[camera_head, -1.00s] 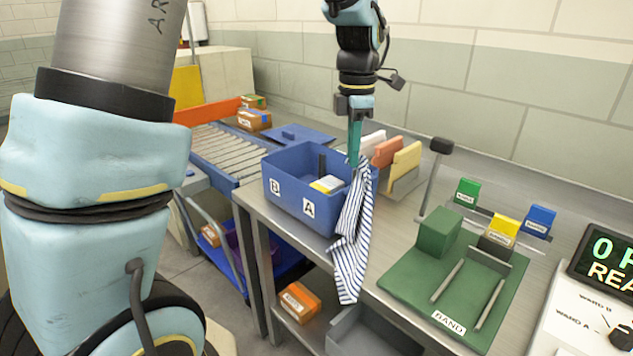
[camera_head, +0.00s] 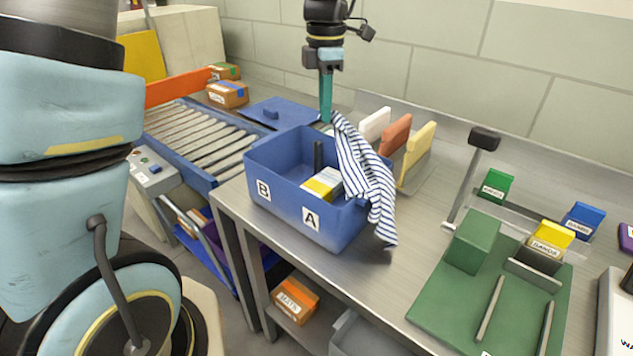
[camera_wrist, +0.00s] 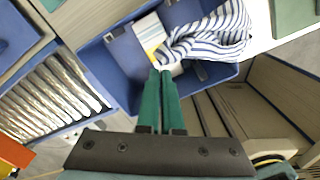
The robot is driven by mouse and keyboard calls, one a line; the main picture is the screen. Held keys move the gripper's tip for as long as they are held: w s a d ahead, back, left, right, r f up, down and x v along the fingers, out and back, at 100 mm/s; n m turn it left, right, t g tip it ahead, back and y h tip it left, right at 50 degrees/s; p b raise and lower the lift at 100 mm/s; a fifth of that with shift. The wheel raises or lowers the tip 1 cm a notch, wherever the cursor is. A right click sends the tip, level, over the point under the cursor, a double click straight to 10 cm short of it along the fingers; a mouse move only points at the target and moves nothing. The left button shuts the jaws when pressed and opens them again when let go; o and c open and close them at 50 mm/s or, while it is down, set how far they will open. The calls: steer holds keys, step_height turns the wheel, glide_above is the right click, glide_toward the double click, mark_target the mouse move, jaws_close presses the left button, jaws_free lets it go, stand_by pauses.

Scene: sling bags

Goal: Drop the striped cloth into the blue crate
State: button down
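The striped cloth (camera_head: 366,172), white with dark blue stripes, hangs from my gripper (camera_head: 326,112) and drapes down across the right side of the blue crate (camera_head: 275,190). Its lower end hangs outside the crate's right front corner. In the wrist view the cloth (camera_wrist: 215,38) lies across the crate (camera_wrist: 118,62) from the tips of my gripper (camera_wrist: 160,72). The green fingers are closed together on a pinch of cloth. The crate carries labels B and A and holds a yellow and white box (camera_head: 323,184) and a dark upright item (camera_head: 318,156).
A blue lid (camera_head: 282,112) lies behind the crate, next to a roller conveyor (camera_head: 195,135). White, orange and yellow panels (camera_head: 416,150) stand right of the crate.

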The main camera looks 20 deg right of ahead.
step_height(320, 180, down, 6)
steer(key=b, duration=0.4)
steer(key=shift+r, duration=0.2)
steer(key=c, duration=1.5)
jaws_free()
steer(key=shift+c, duration=0.2)
steer(key=o, duration=1.5)
steer(key=shift+o, duration=0.2)
steer(key=shift+r, duration=0.15)
step_height(320, 180, up, 5)
steer(key=p, duration=0.4)
steer(key=shift+r, duration=0.15)
steer(key=shift+r, duration=0.1)
step_height(320, 180, up, 11)
steer(key=b, duration=0.2)
steer(key=shift+f, duration=0.2)
